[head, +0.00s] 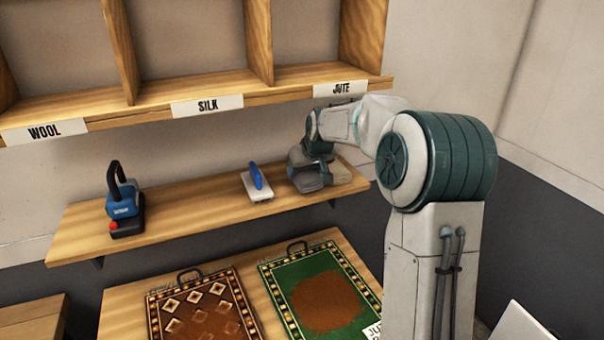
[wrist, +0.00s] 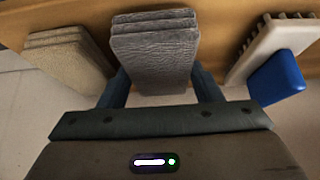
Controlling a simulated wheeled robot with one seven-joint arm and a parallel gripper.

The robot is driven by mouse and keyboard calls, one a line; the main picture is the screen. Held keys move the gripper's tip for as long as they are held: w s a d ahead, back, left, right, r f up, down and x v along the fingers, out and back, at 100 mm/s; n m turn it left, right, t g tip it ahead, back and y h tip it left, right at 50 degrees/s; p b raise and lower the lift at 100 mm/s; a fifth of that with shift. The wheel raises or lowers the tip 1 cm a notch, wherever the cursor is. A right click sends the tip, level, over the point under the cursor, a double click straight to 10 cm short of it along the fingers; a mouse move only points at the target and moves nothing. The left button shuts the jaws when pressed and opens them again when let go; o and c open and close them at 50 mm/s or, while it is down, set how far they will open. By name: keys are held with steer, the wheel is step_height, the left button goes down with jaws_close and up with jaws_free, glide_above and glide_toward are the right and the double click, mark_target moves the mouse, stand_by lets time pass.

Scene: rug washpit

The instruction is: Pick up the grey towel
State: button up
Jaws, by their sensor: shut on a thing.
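The grey towel (wrist: 155,50) is a folded, layered stack in the middle of the wrist view. My gripper (wrist: 160,82) has a finger on each side of it and is shut on it. In the head view my gripper (head: 310,180) is at the right part of the wooden shelf (head: 180,222), and it hides most of the towel. The wrist view shows the towel against the wooden shelf; I cannot tell whether it still touches the shelf.
A beige folded towel (wrist: 68,58) lies on one side of my gripper, a white brush with a blue handle (head: 257,181) on the other. A blue device (head: 123,205) stands farther left. Labelled cubbies (head: 190,95) hang above; two rugs (head: 200,310) lie below.

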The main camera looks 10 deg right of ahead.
steer(key=s+d+b, duration=0.3)
steer(key=s+b, duration=0.2)
steer(key=s, duration=1.1)
steer(key=shift+d, duration=0.1)
steer(key=shift+o, duration=1)
steer(key=shift+c, duration=0.4)
